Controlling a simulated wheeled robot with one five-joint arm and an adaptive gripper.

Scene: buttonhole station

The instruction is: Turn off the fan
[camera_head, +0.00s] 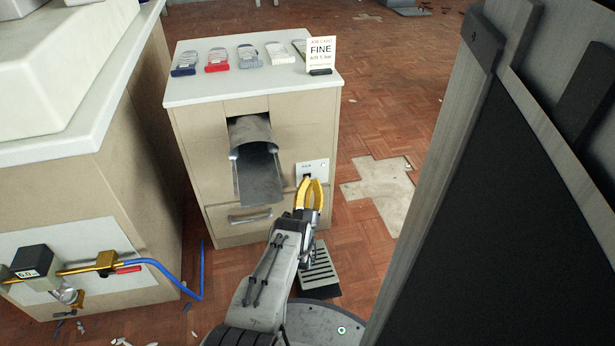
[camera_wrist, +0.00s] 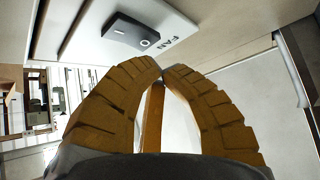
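The fan switch is a black rocker (camera_wrist: 131,34) with line and circle marks, on a white plate lettered FAN in the wrist view. The plate (camera_head: 322,166) is on the front of the beige cabinet (camera_head: 190,135) in the head view, where my gripper partly covers the rocker. Which side of the rocker is pressed in is not clear. My gripper (camera_head: 307,181) has yellow fingers and is in front of the plate. Its tips (camera_wrist: 161,70) meet with nothing between them, close to the rocker's circle-marked end; whether they touch it I cannot tell.
A grey metal chute (camera_head: 258,175) sticks out of the cabinet left of the switch, above a drawer handle (camera_head: 250,216). A counter (camera_head: 75,150) stands left; a large dark panel (camera_head: 500,200) fills the right.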

